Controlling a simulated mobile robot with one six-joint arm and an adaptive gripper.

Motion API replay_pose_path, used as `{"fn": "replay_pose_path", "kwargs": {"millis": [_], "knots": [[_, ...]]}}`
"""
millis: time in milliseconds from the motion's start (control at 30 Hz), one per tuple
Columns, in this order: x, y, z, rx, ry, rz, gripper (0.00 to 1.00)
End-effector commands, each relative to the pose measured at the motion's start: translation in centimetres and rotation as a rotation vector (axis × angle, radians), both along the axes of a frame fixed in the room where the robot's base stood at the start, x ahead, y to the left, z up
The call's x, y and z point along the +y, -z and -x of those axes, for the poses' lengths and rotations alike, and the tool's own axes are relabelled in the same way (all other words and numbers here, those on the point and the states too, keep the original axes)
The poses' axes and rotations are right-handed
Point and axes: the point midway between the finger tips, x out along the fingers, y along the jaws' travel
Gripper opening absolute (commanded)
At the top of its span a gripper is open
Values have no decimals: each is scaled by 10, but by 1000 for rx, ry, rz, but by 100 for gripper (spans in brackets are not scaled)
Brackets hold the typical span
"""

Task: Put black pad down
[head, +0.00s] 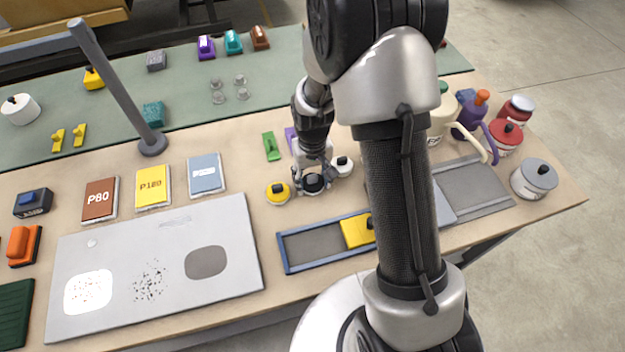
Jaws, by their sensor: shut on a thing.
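My gripper (312,170) points down over the wooden table in the middle of the head view. It is shut on the black pad (313,184), a small round dark piece showing just below the fingers. The pad is between a yellow round pad with a black knob (278,192) on the left and a white round pad with a black knob (342,166) on the right. My gripper hides most of the black pad's top. I cannot tell whether its underside touches the table.
A blue-framed tray (300,246) with a yellow block (357,231) lies in front. A grey panel (130,310) and sandpaper packs (153,187) are to the left. A green piece (271,146) lies behind. Cans and jugs (505,138) stand right. My arm hides part of the table.

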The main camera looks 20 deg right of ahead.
Motion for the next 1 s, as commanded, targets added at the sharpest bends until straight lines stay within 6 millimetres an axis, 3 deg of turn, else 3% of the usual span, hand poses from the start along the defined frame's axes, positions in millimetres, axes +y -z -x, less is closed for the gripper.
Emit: {"fn": "replay_pose_path", "kwargs": {"millis": [367, 400, 600, 700, 1000], "knots": [[0, 5, -1, -1, 0, 0, 32], [0, 5, -1, -1, 0, 0, 52], [0, 4, 0, -1, 0, 0, 66], [0, 4, 0, -1, 0, 0, 71], [0, 3, -1, -1, 0, 0, 71]]}}
